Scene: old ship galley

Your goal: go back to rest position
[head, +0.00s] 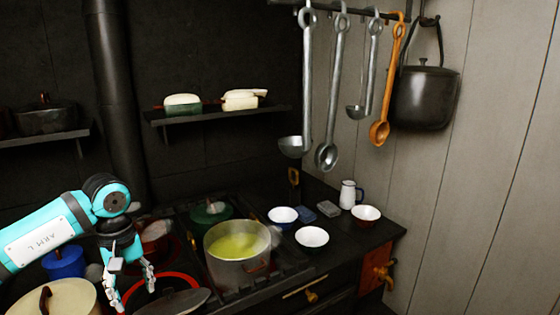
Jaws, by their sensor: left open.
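My left gripper (132,288) is in the lower left of the head view, at the end of the teal and white arm that comes in from the left. Its fingers point down and are apart, with nothing seen between them. It hangs over or just in front of a red-rimmed pot (178,279) at the front of the stove; I cannot tell whether it touches it. My right gripper does not show.
A large pot of yellow-green liquid (237,268) stands on the stove. Bowls (312,237) and a white jug (348,194) stand on the counter right of it. Ladles (307,80) and a black kettle (425,95) hang above. A pale lid (70,298) is at lower left.

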